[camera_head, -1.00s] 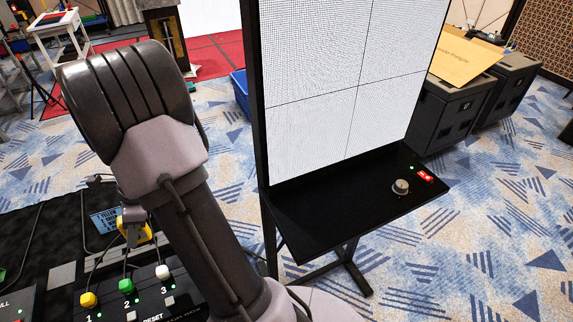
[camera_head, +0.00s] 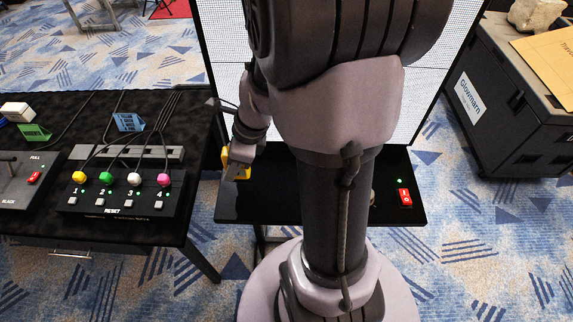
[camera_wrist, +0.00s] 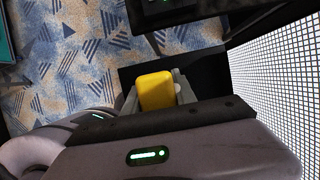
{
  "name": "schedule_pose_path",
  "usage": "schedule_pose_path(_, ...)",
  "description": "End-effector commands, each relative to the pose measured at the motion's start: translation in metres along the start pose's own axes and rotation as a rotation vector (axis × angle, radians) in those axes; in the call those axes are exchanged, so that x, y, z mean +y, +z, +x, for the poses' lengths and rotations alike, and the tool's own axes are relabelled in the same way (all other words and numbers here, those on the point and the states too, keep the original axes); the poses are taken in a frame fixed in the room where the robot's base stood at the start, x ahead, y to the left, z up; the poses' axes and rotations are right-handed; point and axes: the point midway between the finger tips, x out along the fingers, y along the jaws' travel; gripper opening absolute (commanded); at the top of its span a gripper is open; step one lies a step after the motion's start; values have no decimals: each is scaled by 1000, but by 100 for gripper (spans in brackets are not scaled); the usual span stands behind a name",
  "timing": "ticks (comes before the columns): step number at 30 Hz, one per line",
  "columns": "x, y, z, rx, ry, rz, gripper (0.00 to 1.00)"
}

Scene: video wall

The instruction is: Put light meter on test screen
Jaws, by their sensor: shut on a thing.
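The light meter is a yellow block (camera_wrist: 156,91), held between the grey fingers of my gripper (camera_wrist: 158,96) in the wrist view. In the head view my gripper (camera_head: 237,163) is shut on it, with yellow showing at its edges, over the left part of the black shelf below the screen. The test screen is a white panel with a fine dark grid (camera_head: 406,100); its middle is hidden behind my arm. In the wrist view the lit screen (camera_wrist: 277,75) stands to the right, apart from the meter.
The black shelf (camera_head: 408,218) carries a red switch (camera_head: 405,197). A black table (camera_head: 75,110) at left holds a box with coloured buttons (camera_head: 125,195) and several cables. Dark cases (camera_head: 510,120) stand at right. Patterned carpet lies between.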

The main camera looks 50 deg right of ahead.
Motion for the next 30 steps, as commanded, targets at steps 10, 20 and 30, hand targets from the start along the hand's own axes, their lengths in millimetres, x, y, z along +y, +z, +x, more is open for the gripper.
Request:
schedule_pose_path(10, -42, -82, -23, 0, 0, 3, 0)
schedule_pose_path(20, -47, -107, 8, 0, 1, 0, 0)
schedule_pose_path(30, -47, -107, 9, 0, 1, 0, 38)
